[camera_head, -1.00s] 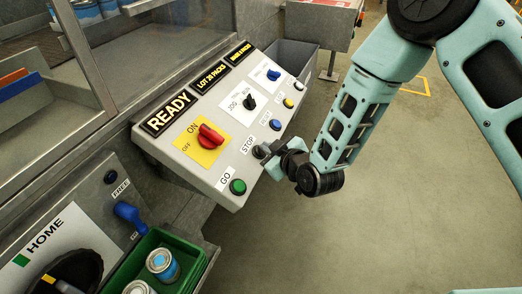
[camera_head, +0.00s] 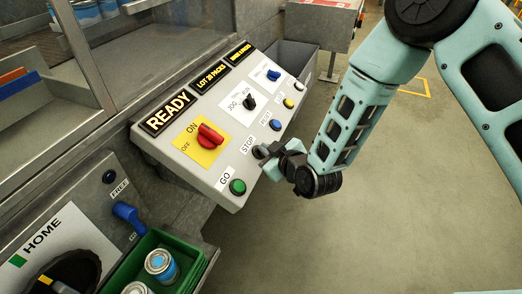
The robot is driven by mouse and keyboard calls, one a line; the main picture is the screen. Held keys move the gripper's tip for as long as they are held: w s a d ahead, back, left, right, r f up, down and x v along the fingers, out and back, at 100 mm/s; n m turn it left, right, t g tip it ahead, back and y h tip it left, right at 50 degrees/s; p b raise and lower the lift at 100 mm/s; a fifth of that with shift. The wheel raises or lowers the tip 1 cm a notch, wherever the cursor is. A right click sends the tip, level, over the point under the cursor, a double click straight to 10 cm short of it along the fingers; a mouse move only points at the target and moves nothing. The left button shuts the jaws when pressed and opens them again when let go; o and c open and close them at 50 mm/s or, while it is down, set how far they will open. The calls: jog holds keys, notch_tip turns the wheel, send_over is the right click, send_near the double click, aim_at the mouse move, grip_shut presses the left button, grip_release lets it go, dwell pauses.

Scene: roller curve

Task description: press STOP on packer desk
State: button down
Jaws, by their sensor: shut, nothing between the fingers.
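The packer desk (camera_head: 222,179) is a sloped grey panel with displays, knobs and a row of buttons. The STOP label (camera_head: 247,143) is on its front part, between the green GO button (camera_head: 237,187) and the blue button (camera_head: 275,125). My gripper (camera_head: 262,152) is shut and empty. Its tip is right at the spot beside the STOP label. The STOP button itself is hidden or cannot be told apart from the dark fingertips, so I cannot tell whether they touch it. The left display (camera_head: 168,112) reads READY.
A red rotary switch (camera_head: 210,136) stands up from the panel close to my gripper. A green crate with cans (camera_head: 161,265) and a blue lever (camera_head: 128,216) are at the lower left. The floor (camera_head: 350,235) at the right is clear.

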jog(key=shift+s+d+r+p, duration=0.15)
jog(key=shift+d+r+p, duration=0.3)
jog(key=shift+r, duration=0.3)
jog(key=shift+r, duration=0.1)
jog(key=shift+s+d+r+p, duration=0.15)
jog(key=shift+d+r+p, duration=0.25)
jog(key=shift+r, duration=0.3)
jog(key=shift+s+d+r+p, duration=0.1)
jog(key=shift+d+r+p, duration=0.3)
jog(key=shift+r, duration=0.25)
jog(key=shift+s+d+r+p, duration=0.15)
jog(key=shift+d+r+p, duration=0.25)
jog(key=shift+r, duration=0.3)
jog(key=shift+a+r, duration=0.1)
